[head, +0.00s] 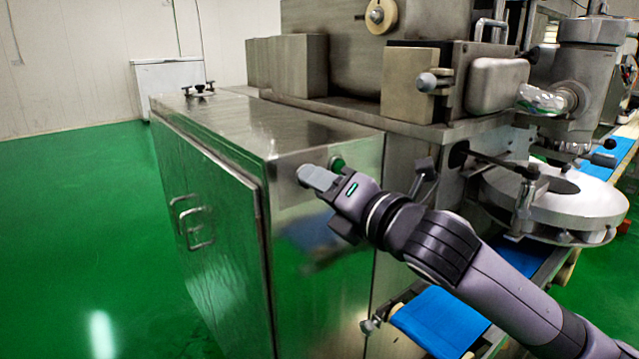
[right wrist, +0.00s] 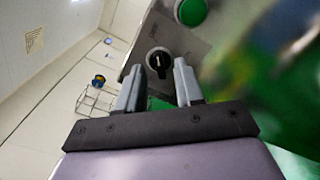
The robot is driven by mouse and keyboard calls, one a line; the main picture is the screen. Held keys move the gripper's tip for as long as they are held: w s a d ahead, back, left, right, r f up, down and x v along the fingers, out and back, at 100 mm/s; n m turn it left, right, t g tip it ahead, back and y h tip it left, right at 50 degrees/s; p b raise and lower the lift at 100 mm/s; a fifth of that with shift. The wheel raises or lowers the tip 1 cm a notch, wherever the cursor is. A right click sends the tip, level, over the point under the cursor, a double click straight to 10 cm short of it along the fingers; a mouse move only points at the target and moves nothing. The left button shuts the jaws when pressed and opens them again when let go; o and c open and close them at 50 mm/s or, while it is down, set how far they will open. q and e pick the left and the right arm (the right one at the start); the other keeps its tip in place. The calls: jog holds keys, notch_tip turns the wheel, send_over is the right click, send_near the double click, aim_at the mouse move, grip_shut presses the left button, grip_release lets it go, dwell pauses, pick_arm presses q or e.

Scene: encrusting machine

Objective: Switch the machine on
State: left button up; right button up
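The encrusting machine (head: 330,80) is a steel machine with a cabinet (head: 220,150) at its near left. In the right wrist view a black rotary knob (right wrist: 158,60) with a white mark sits on a metal panel, with a round green button (right wrist: 190,12) beyond it. In the head view the green button (head: 337,164) shows just behind my right gripper (head: 314,178), while the knob is hidden. My right gripper's two fingers (right wrist: 159,74) are apart, with the knob in line with the gap between the tips. I cannot tell whether they touch it. My left gripper is out of view.
Handles (head: 190,222) stick out from the cabinet's left door. A blue conveyor belt (head: 440,320) and a round steel disc unit (head: 560,200) lie to the right. Open green floor (head: 70,230) spreads to the left.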

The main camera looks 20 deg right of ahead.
jog(key=shift+w+a, duration=0.15)
jog(key=shift+w, duration=0.3)
grip_shut()
